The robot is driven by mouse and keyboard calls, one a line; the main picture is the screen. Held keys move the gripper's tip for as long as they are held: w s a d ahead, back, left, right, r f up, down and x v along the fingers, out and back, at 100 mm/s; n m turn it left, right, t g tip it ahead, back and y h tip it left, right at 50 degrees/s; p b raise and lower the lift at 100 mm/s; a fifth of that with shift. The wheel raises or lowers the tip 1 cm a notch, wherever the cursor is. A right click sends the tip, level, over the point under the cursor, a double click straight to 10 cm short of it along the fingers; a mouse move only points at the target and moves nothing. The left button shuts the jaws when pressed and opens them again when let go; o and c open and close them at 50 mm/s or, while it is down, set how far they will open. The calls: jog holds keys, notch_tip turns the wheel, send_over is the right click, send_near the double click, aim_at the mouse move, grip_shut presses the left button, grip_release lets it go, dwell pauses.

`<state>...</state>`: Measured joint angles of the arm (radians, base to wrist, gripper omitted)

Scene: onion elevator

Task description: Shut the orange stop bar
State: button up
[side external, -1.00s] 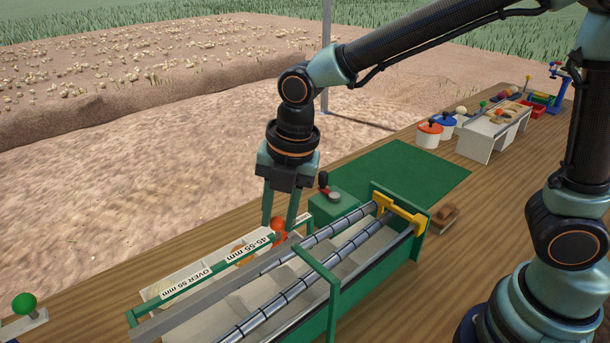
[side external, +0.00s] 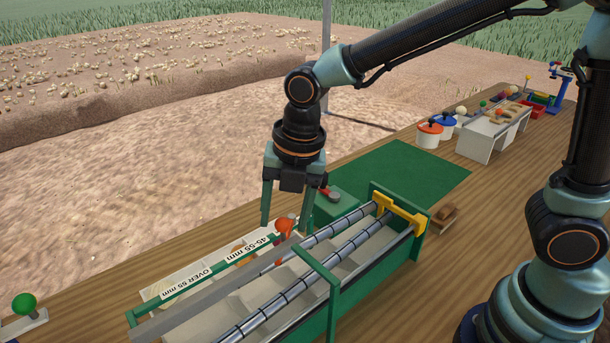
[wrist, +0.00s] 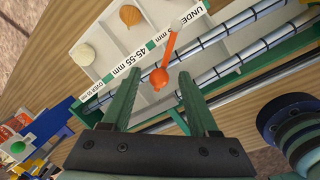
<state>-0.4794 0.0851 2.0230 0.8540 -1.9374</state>
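The orange stop bar (wrist: 170,50) shows in the wrist view as a slim arm with a round knob at its near end, lying across the edge of the sorting machine. In the side view its orange knob (side external: 285,228) stands by the green label rail. My gripper (side external: 284,225) is open, its two fingers pointing down on either side of the knob. In the wrist view the knob sits between the fingertips of my gripper (wrist: 158,75), with gaps on both sides. I cannot tell whether either finger touches it.
The sorting machine's green frame (side external: 333,300) carries ridged rollers (side external: 345,243) close on the right. An onion (wrist: 130,15) and a pale onion (wrist: 83,54) lie in white bins. A green mat (side external: 405,175) behind is clear. A green-knobbed lever (side external: 25,303) stands at left.

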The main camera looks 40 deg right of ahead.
notch_tip(320, 180, up, 12)
jog(key=s+d, duration=0.1)
jog(key=s, duration=0.1)
dwell(0.5)
jog(key=shift+w+a, duration=0.1)
jog(key=shift+w, duration=0.15)
jog(key=c, duration=0.9)
jog(key=w+a+m, duration=0.1)
jog(key=w+m, duration=0.1)
jog(key=m, duration=0.1)
jog(key=w+a+r+m+g, duration=0.1)
jog(key=w+m, duration=0.1)
jog(key=m, duration=0.1)
jog(key=w+a+m+h, duration=0.1)
jog(key=w+m, duration=0.1)
jog(key=m, duration=0.1)
jog(key=shift+a+r+m+g, duration=0.15)
jog(key=shift+r+m+g, duration=0.15)
jog(key=shift+r+g, duration=0.1)
grip_shut()
jog(key=w+f+m, duration=0.1)
jog(key=m, duration=0.3)
jog(key=w+a+m+g, duration=0.1)
jog(key=m, duration=0.3)
jog(key=w+a+f+m+g+h, duration=0.1)
jog(key=w+m, duration=0.1)
jog(key=m, duration=0.2)
jog(key=shift+a+f+m, duration=0.1)
jog(key=shift+f+m, duration=0.2)
jog(key=shift+f, duration=0.05)
